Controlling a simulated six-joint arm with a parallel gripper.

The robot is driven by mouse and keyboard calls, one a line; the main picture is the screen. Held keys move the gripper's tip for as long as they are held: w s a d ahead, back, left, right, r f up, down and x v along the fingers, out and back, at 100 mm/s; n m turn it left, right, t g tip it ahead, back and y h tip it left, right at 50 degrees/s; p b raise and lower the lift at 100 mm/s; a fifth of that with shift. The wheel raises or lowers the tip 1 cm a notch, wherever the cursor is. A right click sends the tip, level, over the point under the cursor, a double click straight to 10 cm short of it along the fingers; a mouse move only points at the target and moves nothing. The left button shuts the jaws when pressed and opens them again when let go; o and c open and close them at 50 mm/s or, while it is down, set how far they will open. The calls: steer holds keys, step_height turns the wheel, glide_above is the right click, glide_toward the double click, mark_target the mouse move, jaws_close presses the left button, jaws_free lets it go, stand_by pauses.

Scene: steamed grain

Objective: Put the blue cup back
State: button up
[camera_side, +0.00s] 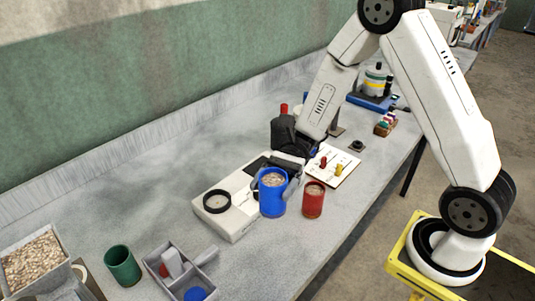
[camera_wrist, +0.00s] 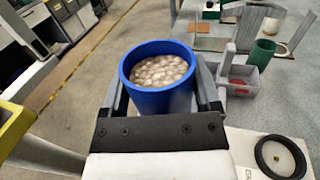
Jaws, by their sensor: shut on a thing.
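The blue cup (camera_side: 272,196) is upright and filled with pale grain, in front of the white appliance in the side view. It also fills the middle of the wrist view (camera_wrist: 160,97). My gripper (camera_side: 275,184) is shut on it, with one finger on each side of its wall; both fingers also show in the wrist view (camera_wrist: 159,80). I cannot tell if the cup's bottom touches the table. The white appliance (camera_side: 232,222) has a black ring (camera_side: 217,203) on its left end, which is empty of any cup; the ring also shows in the wrist view (camera_wrist: 280,157).
A red cup (camera_side: 313,201) with grain stands close right of the blue cup. A white switch panel (camera_side: 345,170) lies behind it. A green cup (camera_side: 122,266), a grey divided tray (camera_side: 183,275) and a grain bin (camera_side: 33,260) are at the front left. The bench's middle left is clear.

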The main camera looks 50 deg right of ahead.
steer(key=s+d+f+n+g+h, duration=0.2)
steer(key=s+f+n+g+h, duration=0.1)
steer(key=s+n+g+h, duration=0.35)
steer(key=s+d+f+n+g+h, duration=0.1)
steer(key=s+f+n+g+h, duration=0.1)
steer(key=s+n+g+h, duration=0.45)
steer(key=d+f+n+t+h, duration=0.25)
steer(key=d+n+h, duration=0.6)
steer(key=h, duration=0.65)
steer(key=w+a+n+t+h, duration=0.2)
steer(key=w+n+t+h, duration=0.1)
steer(key=w+n+t, duration=0.65)
steer(key=w+a+n+t+h, duration=0.3)
steer(key=n+t, duration=0.4)
steer(key=t, duration=0.6)
steer(key=shift+m, duration=0.3)
steer(key=shift+w+d+f, duration=0.15)
steer(key=shift+d+f, duration=0.05)
steer(key=shift+f, duration=0.85)
steer(key=shift+w+d+f, duration=0.15)
steer(key=shift+f, duration=0.9)
steer(key=shift+f, duration=1.75)
